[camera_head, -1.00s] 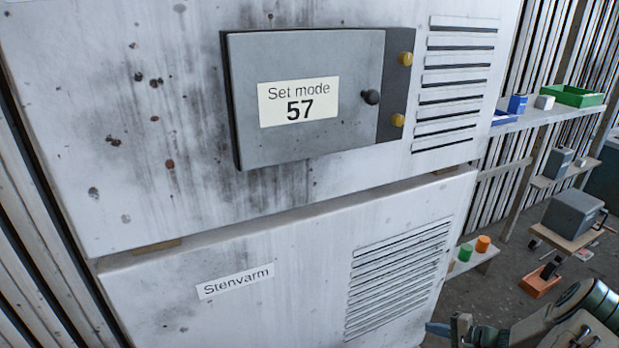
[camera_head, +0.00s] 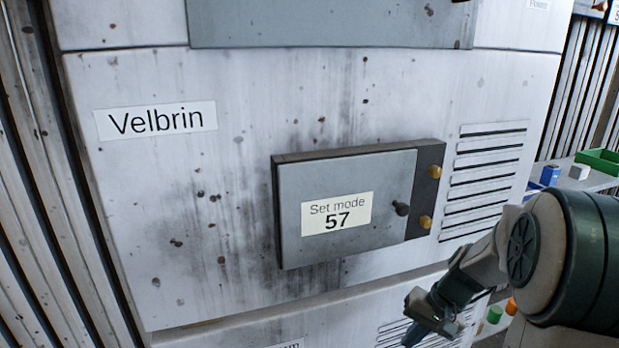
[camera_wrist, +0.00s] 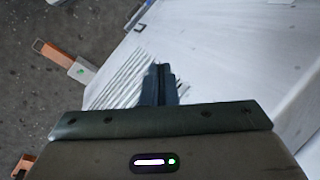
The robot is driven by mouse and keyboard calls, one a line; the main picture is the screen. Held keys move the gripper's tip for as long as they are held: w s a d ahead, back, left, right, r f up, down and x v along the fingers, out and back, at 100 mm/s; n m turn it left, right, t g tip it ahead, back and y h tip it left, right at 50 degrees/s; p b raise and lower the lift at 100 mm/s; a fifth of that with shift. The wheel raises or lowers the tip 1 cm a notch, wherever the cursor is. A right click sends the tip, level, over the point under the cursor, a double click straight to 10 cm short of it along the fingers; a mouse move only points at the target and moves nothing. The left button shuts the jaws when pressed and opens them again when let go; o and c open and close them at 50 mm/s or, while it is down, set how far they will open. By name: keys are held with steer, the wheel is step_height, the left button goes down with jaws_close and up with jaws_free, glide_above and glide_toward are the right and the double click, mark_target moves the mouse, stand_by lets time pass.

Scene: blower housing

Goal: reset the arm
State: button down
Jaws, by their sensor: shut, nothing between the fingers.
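My gripper (camera_head: 420,312) is in the lower right of the head view, on my green and grey arm, in front of the lower vents of the white housing. In the wrist view its dark fingers (camera_wrist: 159,86) are together, with nothing between them. The white, stained housing (camera_head: 140,200) fills most of the head view. On it is a grey panel door (camera_head: 345,240) labelled "Set mode 57", with a black knob and two yellow knobs at its right. The door looks closed. My gripper is apart from the door, below and to its right.
A label "Velbrin" (camera_head: 156,121) is on the housing at the upper left. A shelf at the right holds a green tray (camera_head: 600,161) and a blue box (camera_head: 550,174). The wrist view shows grey floor (camera_wrist: 60,110) and an orange-handled item (camera_wrist: 53,52) at the left.

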steer(key=s+a+r+n+t+h+p, duration=0.1)
steer(key=s+a+r+n+h+p, duration=0.1)
steer(key=s+r, duration=0.5)
steer(key=s+a+r+n+t+h+p, duration=0.1)
steer(key=s+a+r+p, duration=0.3)
steer(key=r, duration=0.7)
steer(key=s+h+p, duration=0.1)
steer(key=s+p, duration=0.1)
steer(key=s, duration=0.1)
steer(key=shift+a+n+h, duration=0.2)
steer(key=shift+n+h, duration=0.1)
steer(key=shift+n, duration=0.1)
